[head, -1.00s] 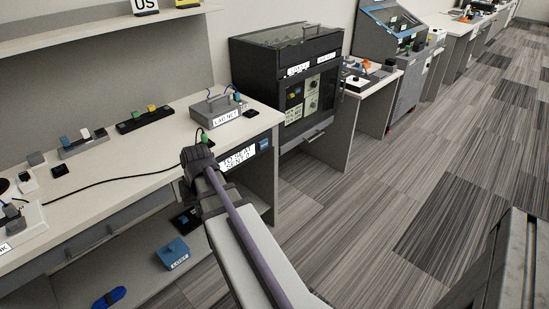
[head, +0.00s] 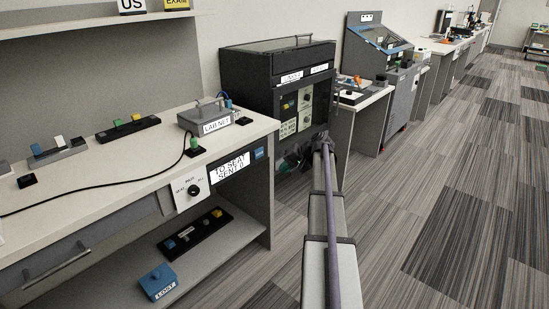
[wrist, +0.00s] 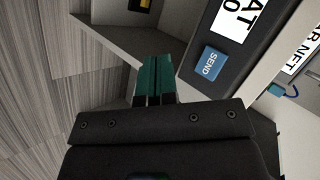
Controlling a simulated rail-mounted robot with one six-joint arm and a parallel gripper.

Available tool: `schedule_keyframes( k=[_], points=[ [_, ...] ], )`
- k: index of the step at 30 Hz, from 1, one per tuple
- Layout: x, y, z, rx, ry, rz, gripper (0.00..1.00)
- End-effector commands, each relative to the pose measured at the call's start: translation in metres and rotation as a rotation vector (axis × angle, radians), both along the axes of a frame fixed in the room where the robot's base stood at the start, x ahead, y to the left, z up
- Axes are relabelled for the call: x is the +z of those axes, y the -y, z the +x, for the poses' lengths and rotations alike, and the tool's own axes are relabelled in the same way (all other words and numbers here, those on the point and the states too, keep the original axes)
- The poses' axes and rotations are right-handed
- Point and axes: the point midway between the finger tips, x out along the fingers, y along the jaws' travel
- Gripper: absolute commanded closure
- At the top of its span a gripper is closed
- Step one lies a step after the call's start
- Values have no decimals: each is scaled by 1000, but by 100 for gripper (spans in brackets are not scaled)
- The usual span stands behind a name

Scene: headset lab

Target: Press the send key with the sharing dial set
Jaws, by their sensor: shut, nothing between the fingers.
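The blue send key (wrist: 210,63), lettered SEND, sits on a dark panel beside a white sign in the wrist view. In the head view the small blue key (head: 258,153) is at the right end of the sign reading TO SEAT, SENT 0 (head: 229,168). The sharing dial (head: 194,190) is a black knob on a white plate left of that sign; its pointer is too small to read. My gripper (wrist: 155,62) has teal fingers shut together and empty, left of the send key and apart from it. In the head view my gripper (head: 286,164) is right of the bench end, partly hidden.
A blue LOST box (head: 158,282) is on the lower shelf. A black cabinet (head: 262,80) stands right behind my gripper. The floor at right is clear.

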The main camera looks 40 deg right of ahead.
Motion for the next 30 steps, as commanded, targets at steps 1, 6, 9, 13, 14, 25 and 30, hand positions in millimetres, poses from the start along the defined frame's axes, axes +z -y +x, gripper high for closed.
schedule_keyframes(
  k=[1,6,9,13,14,25,30],
  points=[
    [3,1,4,-1,18,9,100],
    [6,-1,6,-1,40,13,100],
    [6,-1,6,-1,40,13,100],
    [6,-1,7,-1,39,13,100],
    [6,-1,8,-1,39,13,100],
    [5,-7,47,1,38,12,100],
    [5,-11,73,1,38,12,100]
  ],
)
